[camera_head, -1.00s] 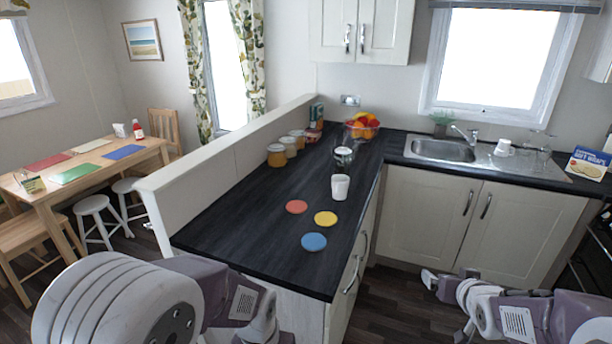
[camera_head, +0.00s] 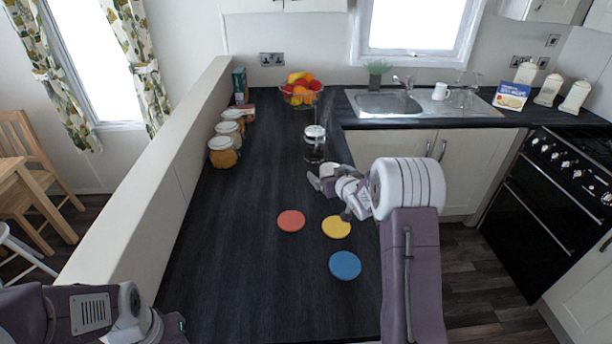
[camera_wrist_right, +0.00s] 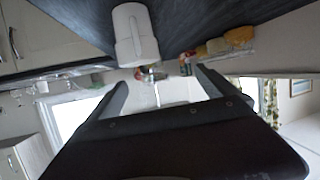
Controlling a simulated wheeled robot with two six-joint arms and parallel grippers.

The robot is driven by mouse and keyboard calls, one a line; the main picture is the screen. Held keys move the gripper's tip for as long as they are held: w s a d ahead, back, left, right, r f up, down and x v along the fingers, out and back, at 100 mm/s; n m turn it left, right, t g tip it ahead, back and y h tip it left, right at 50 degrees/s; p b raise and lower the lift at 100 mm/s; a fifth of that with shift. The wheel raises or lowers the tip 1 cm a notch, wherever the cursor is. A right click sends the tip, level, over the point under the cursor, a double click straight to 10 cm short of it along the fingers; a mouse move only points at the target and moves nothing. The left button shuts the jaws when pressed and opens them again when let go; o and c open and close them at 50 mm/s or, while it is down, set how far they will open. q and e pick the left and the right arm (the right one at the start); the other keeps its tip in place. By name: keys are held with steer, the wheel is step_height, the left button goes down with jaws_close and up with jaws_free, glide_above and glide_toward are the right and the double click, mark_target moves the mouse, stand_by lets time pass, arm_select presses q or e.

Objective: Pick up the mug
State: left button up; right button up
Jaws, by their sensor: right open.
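A white mug (camera_head: 331,166) stands on the dark worktop, just in front of the glass coffee press (camera_head: 315,143), partly hidden behind my right gripper in the head view. My right gripper (camera_head: 319,182) is beside the mug, on its near side. In the right wrist view, which looks upside down, the mug (camera_wrist_right: 135,35) shows beyond and above the open jaws (camera_wrist_right: 160,86), with nothing between the fingers. A second white mug (camera_head: 440,91) is on the sink drainer. My left arm's end (camera_head: 165,326) is at the lower left, and its jaws are not clear.
Red (camera_head: 291,220), yellow (camera_head: 336,227) and blue (camera_head: 345,265) round coasters lie on the near worktop. Storage jars (camera_head: 222,152) line the low wall at left. A fruit bowl (camera_head: 301,94) stands at the back. The worktop's left middle is clear.

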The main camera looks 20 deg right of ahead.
mark_target(327, 171)
steer(key=shift+m+g+h, duration=0.3)
steer(key=shift+m+h, duration=0.1)
steer(key=d+f, duration=0.1)
steer(key=w+d+f, duration=0.1)
steer(key=w+d+f+p, duration=0.1)
steer(key=shift+d+f, duration=0.15)
steer(key=shift+f, duration=0.25)
steer(key=shift+w+d+f, duration=0.15)
steer(key=shift+w+f, duration=0.05)
steer(key=shift+w, duration=0.05)
steer(key=p+x, duration=0.1)
steer(key=x, duration=0.4)
steer(key=shift+f, duration=0.15)
steer(key=shift+s, duration=0.1)
